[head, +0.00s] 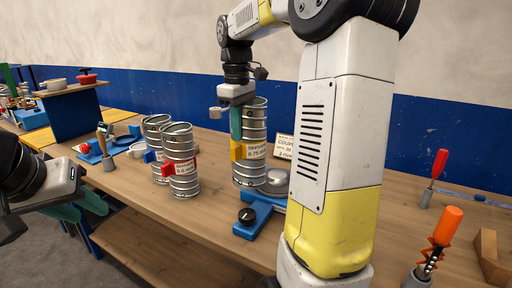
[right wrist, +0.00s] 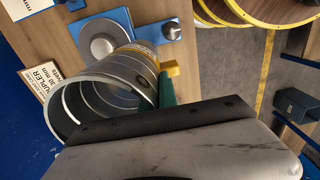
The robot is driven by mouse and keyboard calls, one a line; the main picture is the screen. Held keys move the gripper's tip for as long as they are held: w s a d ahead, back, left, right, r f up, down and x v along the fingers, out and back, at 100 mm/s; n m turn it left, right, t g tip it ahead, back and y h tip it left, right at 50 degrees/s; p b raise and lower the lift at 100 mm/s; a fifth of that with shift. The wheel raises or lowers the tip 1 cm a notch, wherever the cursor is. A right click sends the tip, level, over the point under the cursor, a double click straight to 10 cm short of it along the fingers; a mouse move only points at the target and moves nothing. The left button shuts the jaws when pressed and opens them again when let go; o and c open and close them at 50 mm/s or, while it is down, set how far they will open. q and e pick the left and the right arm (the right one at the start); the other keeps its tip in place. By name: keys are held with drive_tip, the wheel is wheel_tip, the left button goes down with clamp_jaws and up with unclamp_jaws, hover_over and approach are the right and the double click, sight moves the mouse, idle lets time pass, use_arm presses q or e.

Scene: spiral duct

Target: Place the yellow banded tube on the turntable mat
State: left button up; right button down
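The yellow banded tube (head: 256,125) is a ribbed metal cylinder with a yellow band, label and side tab. It stands upright on the right of the tube group. In the right wrist view its open top (right wrist: 75,110) faces the camera. The turntable mat looks like the grey disc (head: 277,179) on a blue base, right beside the tube's foot; the right wrist view shows this disc too (right wrist: 100,40). My right gripper (head: 236,138) points down, its green finger against the tube's side at the tab; its grip is hidden. My left gripper (head: 80,212) is empty, green fingers apart.
A black knob (head: 247,216) sits on the blue base in front. A sign (head: 284,147) stands behind the disc.

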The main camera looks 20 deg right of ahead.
drive_tip(key=w+d+f, duration=0.2)
drive_tip(key=d, duration=0.4)
drive_tip(key=w+d+f, duration=0.2)
drive_tip(key=d, duration=0.4)
drive_tip(key=shift+f, duration=0.35)
drive_tip(key=shift+s, duration=0.1)
drive_tip(key=c, duration=1.7)
unclamp_jaws()
drive_tip(key=shift+f, duration=0.15)
